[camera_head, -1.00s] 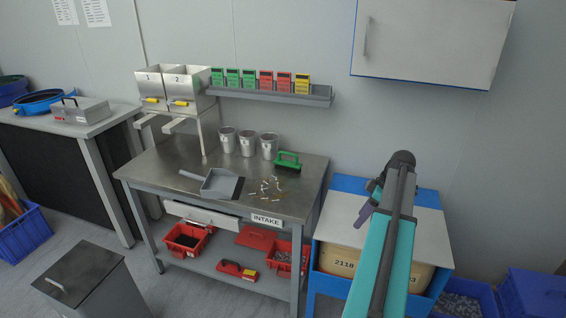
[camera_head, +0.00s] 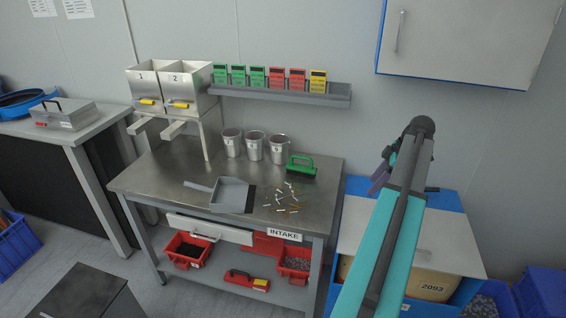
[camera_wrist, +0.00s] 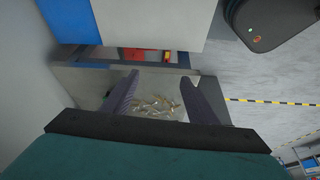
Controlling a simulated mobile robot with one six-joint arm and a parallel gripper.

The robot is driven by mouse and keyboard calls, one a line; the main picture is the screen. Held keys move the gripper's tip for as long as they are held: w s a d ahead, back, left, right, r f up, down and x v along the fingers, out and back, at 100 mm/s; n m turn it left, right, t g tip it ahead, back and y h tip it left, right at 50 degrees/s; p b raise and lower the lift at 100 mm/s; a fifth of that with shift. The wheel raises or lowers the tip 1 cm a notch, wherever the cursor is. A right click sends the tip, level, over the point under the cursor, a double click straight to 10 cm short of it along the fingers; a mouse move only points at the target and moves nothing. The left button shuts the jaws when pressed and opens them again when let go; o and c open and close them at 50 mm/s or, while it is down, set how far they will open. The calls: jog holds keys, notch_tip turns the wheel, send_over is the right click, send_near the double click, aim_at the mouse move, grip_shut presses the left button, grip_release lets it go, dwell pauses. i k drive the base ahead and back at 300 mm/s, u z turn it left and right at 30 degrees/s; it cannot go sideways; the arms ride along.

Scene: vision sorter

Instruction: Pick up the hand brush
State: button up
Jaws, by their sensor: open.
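The hand brush (camera_head: 301,167) has a green looped handle and dark bristles. In the head view it lies near the back right of the metal table (camera_head: 165,165), just right of the metal cups. My gripper (camera_head: 379,180) is at the end of my raised teal arm, to the right of the brush and apart from it. In the wrist view my gripper (camera_wrist: 158,92) shows two purple fingers spread apart with nothing held between them. Small scattered pieces (camera_wrist: 153,104) show beyond the fingers.
A grey dustpan (camera_head: 231,194) and loose small pieces (camera_head: 285,200) lie in front of the brush. Metal cups (camera_head: 255,146) stand to its left. A shelf (camera_head: 280,95) with coloured boxes hangs above. A blue-framed cart (camera_head: 455,235) stands right of the table.

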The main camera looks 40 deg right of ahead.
aim_at(295, 169)
jog(key=z, duration=0.05)
jog(key=i, duration=1.05)
jog(key=z, duration=0.05)
